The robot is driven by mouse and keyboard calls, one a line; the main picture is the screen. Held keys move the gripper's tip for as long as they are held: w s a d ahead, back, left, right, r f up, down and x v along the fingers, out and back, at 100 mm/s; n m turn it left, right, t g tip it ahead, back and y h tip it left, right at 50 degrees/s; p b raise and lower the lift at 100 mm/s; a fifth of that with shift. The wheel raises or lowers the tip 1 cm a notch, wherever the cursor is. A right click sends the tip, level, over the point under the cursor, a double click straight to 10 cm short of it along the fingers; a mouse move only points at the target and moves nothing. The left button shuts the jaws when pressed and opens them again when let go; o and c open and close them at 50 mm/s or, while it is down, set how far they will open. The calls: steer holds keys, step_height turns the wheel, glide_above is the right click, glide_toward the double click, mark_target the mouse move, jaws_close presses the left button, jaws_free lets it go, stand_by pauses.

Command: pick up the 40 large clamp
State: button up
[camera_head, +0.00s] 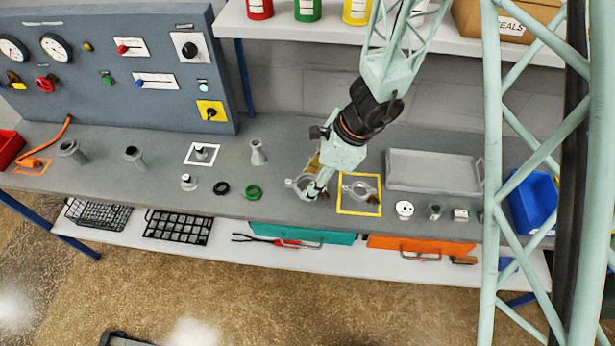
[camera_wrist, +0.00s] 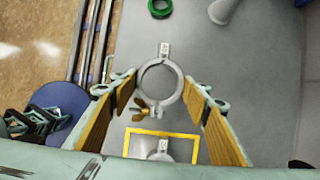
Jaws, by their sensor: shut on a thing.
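A silver ring-shaped large clamp (camera_wrist: 162,88) with a brass wing nut lies between the two fingers of my gripper (camera_wrist: 160,84) in the wrist view. My gripper is shut on it. In the head view the clamp (camera_head: 298,184) shows at the left of my gripper (camera_head: 316,187), low over or on the grey bench, partly hidden by the fingers. A second silver clamp (camera_head: 361,187) lies inside a yellow square outline to the right. It also shows in part in the wrist view (camera_wrist: 162,146).
A green ring (camera_head: 253,191) and a dark ring (camera_head: 221,188) lie left of my gripper. A grey tray (camera_head: 432,171) stands on the right, behind small round parts (camera_head: 404,209). The gauge panel (camera_head: 110,70) rises at the back left. A shelf (camera_head: 300,31) hangs behind.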

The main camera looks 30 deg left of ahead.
steer(key=s+d+r+b, duration=0.1)
steer(key=s+d+b, duration=0.3)
steer(key=s+d, duration=0.4)
steer(key=shift+s+d, duration=0.2)
steer(key=shift+d, duration=1.05)
steer(key=shift+r, duration=0.15)
